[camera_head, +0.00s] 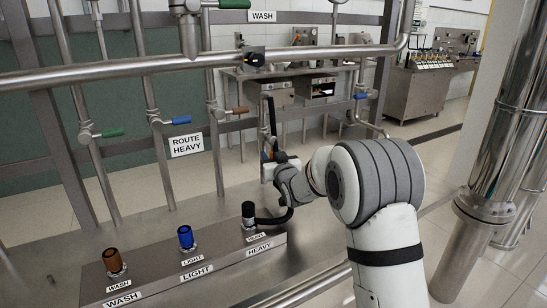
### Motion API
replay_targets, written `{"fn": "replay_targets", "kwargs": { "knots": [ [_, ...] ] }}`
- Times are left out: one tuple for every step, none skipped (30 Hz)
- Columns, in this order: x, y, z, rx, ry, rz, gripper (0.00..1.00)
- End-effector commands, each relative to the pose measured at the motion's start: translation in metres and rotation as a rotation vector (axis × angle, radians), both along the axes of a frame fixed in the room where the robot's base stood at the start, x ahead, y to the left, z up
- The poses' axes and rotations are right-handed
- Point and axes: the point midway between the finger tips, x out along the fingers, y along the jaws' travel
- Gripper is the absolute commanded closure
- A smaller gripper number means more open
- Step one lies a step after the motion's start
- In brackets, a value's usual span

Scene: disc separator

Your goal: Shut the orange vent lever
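An orange-brown lever (239,110) sits on a vertical pipe at the centre left, above and left of my gripper. It points to the right, roughly level. No "vent" label is readable, so I cannot tell if this is the vent lever. My gripper (268,163) is small in view, at the end of my arm, in front of the pipework. A small orange patch (265,156) shows right beside it, partly hidden; I cannot tell what it belongs to. The fingers are too small and covered to show whether they are open or shut.
A green lever (112,132) and a blue lever (181,120) sit on pipes to the left. A steel block with brown (112,260), blue (186,237) and black (248,211) ports stands in front. A thick horizontal pipe (130,71) crosses above. A steel column (497,150) stands right.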

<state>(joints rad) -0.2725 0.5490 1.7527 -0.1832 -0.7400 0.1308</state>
Motion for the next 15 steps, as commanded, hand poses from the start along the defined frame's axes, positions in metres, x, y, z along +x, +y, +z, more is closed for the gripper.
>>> {"fn": "replay_targets", "kwargs": {
  "knots": [
    [0.0008,0.0006,-0.0002,0.0,0.0,0.0,0.63],
    [0.0011,0.0008,-0.0002,0.0,0.0,0.0,0.63],
    [0.0011,0.0008,-0.0002,0.0,0.0,0.0,0.63],
    [0.001,0.0009,-0.0002,0.0,0.0,0.0,0.63],
    [0.001,0.0008,-0.0002,0.0,0.0,0.0,0.63],
    [0.001,0.0008,-0.0002,0.0,0.0,0.0,0.63],
    [0.0008,0.0009,-0.0002,0.0,0.0,0.001,0.63],
    [0.0008,0.001,-0.0002,0.0,0.0,0.001,0.65],
    [0.0008,0.001,-0.0002,0.0,0.0,0.001,0.68],
    [0.0007,0.0011,-0.0002,0.0,0.0,0.001,0.7],
    [0.0007,0.0011,-0.0002,0.0,0.0,0.001,0.73],
    [0.0006,0.0011,-0.0002,0.0,0.0,0.001,0.76],
    [0.0006,0.0011,-0.0002,0.0,0.0,0.001,0.78],
    [0.0006,0.0012,-0.0002,0.0,0.0,0.001,0.81],
    [0.0006,0.0012,-0.0002,0.0,0.0,0.001,0.84]
  ]
}}
